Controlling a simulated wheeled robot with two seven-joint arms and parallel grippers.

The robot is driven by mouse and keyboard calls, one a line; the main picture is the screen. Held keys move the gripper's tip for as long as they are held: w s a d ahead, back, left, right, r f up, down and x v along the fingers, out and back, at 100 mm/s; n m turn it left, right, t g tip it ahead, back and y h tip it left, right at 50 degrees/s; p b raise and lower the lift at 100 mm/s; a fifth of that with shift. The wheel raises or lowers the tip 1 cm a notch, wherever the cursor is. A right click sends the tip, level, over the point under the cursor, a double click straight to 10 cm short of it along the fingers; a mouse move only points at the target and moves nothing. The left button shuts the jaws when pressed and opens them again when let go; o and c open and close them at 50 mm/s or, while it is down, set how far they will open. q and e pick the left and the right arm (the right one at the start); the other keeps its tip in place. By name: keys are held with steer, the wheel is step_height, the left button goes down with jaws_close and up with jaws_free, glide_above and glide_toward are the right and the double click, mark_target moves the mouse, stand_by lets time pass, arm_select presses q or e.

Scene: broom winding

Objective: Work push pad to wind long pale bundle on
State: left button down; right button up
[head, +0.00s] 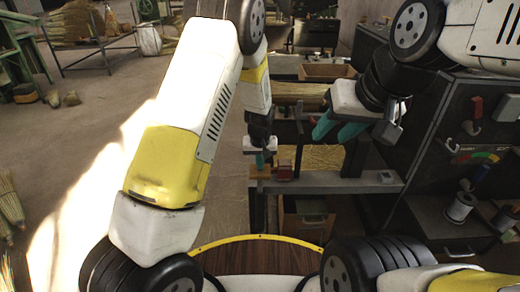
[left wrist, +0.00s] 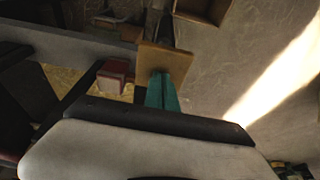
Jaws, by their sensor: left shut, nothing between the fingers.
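My left gripper (head: 260,160) is shut and empty, its teal fingertips pointing down at a small tan pad (head: 261,172). In the left wrist view the shut teal fingers (left wrist: 162,92) reach the face of the square tan pad (left wrist: 166,59); I cannot tell whether they touch it. A red block (left wrist: 115,72) sits beside the pad, also in the head view (head: 284,173). Pale straw (head: 318,157) lies behind the dark frame, and a long pale bundle (head: 300,90) lies further back. My right gripper (head: 337,131) is open, its teal fingers apart, above the bench.
A grey rail (head: 345,186) runs right of the pad. A dark cabinet (head: 455,120) with wire spools (head: 460,207) stands at the right. An open wooden box (head: 306,218) sits below. The floor at left is mostly clear, with green machinery (head: 18,50) beyond.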

mark_target(260, 172)
arm_select(q)
steer(key=shift+s+x, duration=0.2)
steer(key=shift+x, duration=0.55)
steer(key=shift+s+x, duration=0.15)
steer(key=shift+x, duration=0.55)
steer(key=shift+s+x, duration=0.2)
steer(key=shift+x, duration=0.55)
steer(key=shift+f, duration=0.1)
steer(key=v, duration=0.3)
steer(key=w+v, duration=0.1)
steer(key=v, duration=0.2)
steer(key=w+v, duration=0.1)
steer(key=v, duration=0.2)
steer(key=shift+r, duration=0.3)
steer(key=shift+w, duration=0.1)
